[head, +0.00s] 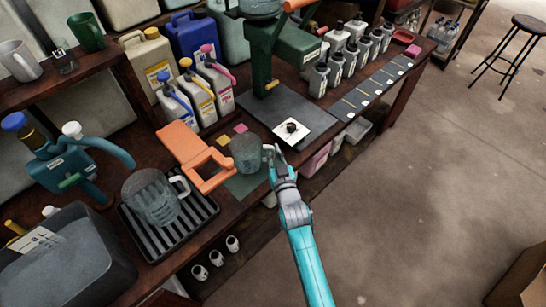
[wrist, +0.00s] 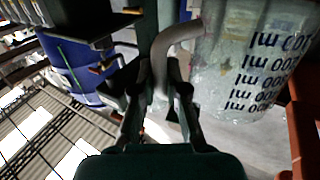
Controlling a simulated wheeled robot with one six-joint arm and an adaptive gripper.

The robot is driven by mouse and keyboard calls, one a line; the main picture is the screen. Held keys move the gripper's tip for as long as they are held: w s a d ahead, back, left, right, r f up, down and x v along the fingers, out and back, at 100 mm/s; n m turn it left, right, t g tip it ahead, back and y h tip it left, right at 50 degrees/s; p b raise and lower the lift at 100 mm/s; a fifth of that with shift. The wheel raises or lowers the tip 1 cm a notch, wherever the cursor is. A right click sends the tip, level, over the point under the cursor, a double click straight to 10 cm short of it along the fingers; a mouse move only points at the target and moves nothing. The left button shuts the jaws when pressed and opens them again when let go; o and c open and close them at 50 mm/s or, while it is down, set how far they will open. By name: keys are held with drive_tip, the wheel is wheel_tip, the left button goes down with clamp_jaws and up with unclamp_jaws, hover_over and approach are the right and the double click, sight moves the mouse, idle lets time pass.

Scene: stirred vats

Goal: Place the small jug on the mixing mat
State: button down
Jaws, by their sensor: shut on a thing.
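The small jug (head: 246,154) is clear, with measuring marks that show upside down in the wrist view (wrist: 250,60). It looks upright in the head view, beside the orange frame. My gripper (head: 270,152) is at the jug's right side. In the wrist view the fingers (wrist: 155,85) are closed around its pale curved handle (wrist: 172,45). A dark green mat (head: 246,186), probably the mixing mat, lies on the bench below and in front of the jug. The jug overlaps the mat's back part in the picture; I cannot tell whether it touches it.
An orange hinged frame (head: 190,150) stands just left of the jug. A larger clear jug (head: 150,200) stands on a ribbed black tray (head: 205,212). A white scale plate (head: 291,131) with a small dark item is behind right. Several bottles line the back.

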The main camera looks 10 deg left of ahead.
drive_tip(key=shift+f, duration=1.35)
drive_tip(key=c, duration=1.2)
unclamp_jaws()
drive_tip(key=shift+f, duration=0.15)
drive_tip(key=v, duration=1.2)
